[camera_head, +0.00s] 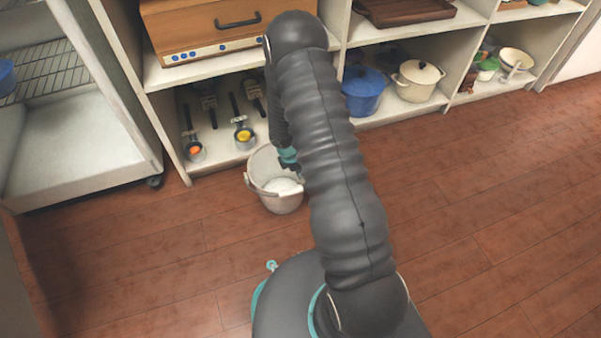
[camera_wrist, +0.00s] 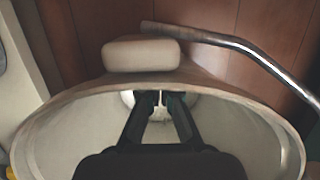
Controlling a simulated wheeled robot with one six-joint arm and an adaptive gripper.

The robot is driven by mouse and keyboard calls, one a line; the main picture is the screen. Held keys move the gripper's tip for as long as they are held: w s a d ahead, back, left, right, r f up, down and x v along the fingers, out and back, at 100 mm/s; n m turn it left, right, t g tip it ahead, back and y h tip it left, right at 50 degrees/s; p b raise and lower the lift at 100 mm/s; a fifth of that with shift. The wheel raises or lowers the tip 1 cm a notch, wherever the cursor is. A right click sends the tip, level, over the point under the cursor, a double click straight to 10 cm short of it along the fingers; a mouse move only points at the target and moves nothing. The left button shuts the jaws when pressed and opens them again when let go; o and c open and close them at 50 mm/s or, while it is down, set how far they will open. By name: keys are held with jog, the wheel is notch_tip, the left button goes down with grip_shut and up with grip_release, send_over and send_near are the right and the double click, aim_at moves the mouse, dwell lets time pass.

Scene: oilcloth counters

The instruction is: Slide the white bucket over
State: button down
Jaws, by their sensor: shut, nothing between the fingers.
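The white bucket (camera_head: 279,197) stands on the wooden floor in front of the low shelf, in the head view. Its handle hangs down on the outer side. In the wrist view the bucket (camera_wrist: 60,125) fills most of the picture, with its rim, a pale grip block and a metal handle bar on the far side. My gripper (camera_wrist: 160,98) points down into the bucket's opening, its fingers shut with nothing between them.
Shelves behind the bucket hold pans with orange and yellow contents (camera_head: 244,136), a blue pot (camera_head: 363,92) and a cream pot (camera_head: 417,80). A wheeled rack (camera_head: 85,150) stands at the left. The wooden floor (camera_head: 480,190) is clear to the right and front left.

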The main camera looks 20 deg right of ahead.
jog(key=shift+a, duration=0.1)
jog(key=a+r+p, duration=0.2)
jog(key=a+r, duration=0.4)
jog(key=r, duration=0.3)
jog(key=shift+a+r, duration=0.15)
jog(key=shift+r, duration=0.2)
